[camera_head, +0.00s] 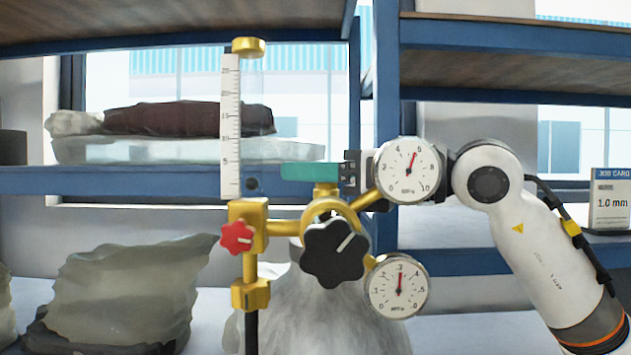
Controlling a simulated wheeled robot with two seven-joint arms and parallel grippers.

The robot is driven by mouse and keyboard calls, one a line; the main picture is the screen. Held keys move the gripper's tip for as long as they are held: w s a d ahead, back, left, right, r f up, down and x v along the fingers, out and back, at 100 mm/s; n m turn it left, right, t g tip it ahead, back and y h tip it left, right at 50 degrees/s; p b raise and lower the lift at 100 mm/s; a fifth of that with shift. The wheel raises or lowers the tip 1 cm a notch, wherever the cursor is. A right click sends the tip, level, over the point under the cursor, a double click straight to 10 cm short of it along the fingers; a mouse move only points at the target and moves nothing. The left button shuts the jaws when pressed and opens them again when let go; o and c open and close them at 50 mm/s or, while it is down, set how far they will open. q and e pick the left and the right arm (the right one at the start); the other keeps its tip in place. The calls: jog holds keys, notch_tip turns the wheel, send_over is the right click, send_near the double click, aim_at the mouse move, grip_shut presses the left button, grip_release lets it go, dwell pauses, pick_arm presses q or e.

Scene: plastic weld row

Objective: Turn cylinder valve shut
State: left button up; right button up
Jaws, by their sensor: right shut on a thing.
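The gas cylinder (309,300) is a pale grey body at the lower middle, partly hidden by its regulator. On top of its brass valve sits a teal valve handle (308,172), seen edge-on. My right gripper (348,173) comes in from the right behind the upper gauge. Its dark fingers are shut at the right end of the teal handle. The gauge hides part of the gripper, so the exact finger contact is hard to see. My left gripper is not in view.
In front stand the upper gauge (408,171), lower gauge (397,287), black knob (334,252), red knob (237,236) and a clear flow tube with a white scale (230,128). Blue shelving (386,100) stands behind. Wrapped bundles (125,290) lie at left. A small sign (609,202) stands at right.

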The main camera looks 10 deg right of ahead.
dwell(0.4)
jog(key=o, duration=1)
jog(key=shift+c, duration=0.2)
jog(key=shift+r, duration=0.1)
notch_tip(320, 180, up, 10)
jog(key=shift+f, duration=0.1)
jog(key=shift+w, duration=0.1)
